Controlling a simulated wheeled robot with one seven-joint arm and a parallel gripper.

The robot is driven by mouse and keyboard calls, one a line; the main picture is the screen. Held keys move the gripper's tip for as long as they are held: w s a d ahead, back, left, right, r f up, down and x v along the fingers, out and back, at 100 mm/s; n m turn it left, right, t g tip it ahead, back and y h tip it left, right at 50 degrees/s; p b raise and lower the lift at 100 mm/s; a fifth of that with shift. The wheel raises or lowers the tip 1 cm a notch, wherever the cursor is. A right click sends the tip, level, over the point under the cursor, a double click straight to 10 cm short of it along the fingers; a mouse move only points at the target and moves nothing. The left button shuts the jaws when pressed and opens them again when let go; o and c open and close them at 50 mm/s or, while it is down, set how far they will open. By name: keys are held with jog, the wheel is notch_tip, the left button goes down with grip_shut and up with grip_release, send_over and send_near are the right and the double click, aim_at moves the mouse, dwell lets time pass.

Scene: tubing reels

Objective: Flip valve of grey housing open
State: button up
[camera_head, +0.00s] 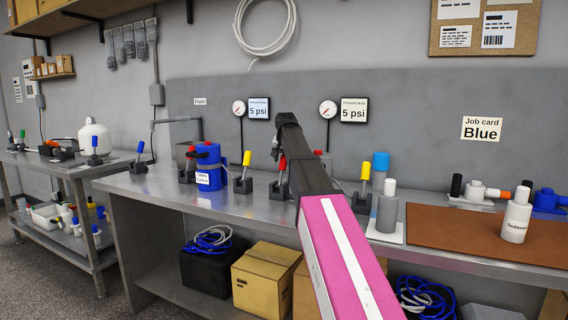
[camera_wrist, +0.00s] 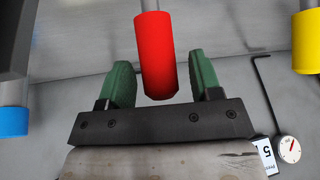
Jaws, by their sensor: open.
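A valve with a red handle (camera_head: 282,163) stands just below my gripper (camera_head: 276,151). In the wrist view the red handle (camera_wrist: 156,58) lies between the two green fingers of my gripper (camera_wrist: 163,82), with gaps at both sides. My gripper is open. My arm hides part of the bench behind it, including what stands around another red handle (camera_head: 318,153).
Yellow-handled valves (camera_head: 243,172) (camera_head: 363,180) stand on both sides. A blue housing (camera_head: 209,165) is at left. A grey bottle with a white cap (camera_head: 387,210) and a white bottle (camera_head: 516,215) stand at right.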

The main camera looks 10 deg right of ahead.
jog(key=shift+x, duration=0.95)
grip_shut()
jog(key=shift+s+a+r+t+h, duration=0.2)
jog(key=shift+s+a+t+h, duration=0.15)
jog(key=shift+s+t, duration=0.25)
jog(key=shift+s+a+r+t+h, duration=0.25)
jog(key=shift+s+a+t, duration=0.1)
jog(key=shift+s+t, duration=0.2)
jog(key=shift+s+a+r+t+h, duration=0.1)
jog(key=shift+s+a+t+h, duration=0.25)
jog(key=shift+s+t, duration=0.2)
jog(key=shift+s+a+r+t+h, duration=0.1)
jog(key=shift+s+a+t+h, duration=0.25)
jog(key=shift+s, duration=0.2)
jog(key=shift+s+a+f+n+t+h, duration=0.1)
jog(key=shift+s+a+n+t+h, duration=0.05)
jog(key=shift+s+a+t+h, duration=0.55)
jog(key=shift+s+a+f+n+t+h, duration=0.1)
jog(key=shift+s+a+n+t, duration=0.1)
jog(key=shift+s+t, duration=0.5)
jog(key=shift+s+a+f+n+t+h, duration=0.15)
jog(key=shift+s+a+t+h, duration=0.25)
jog(key=shift+t, duration=0.55)
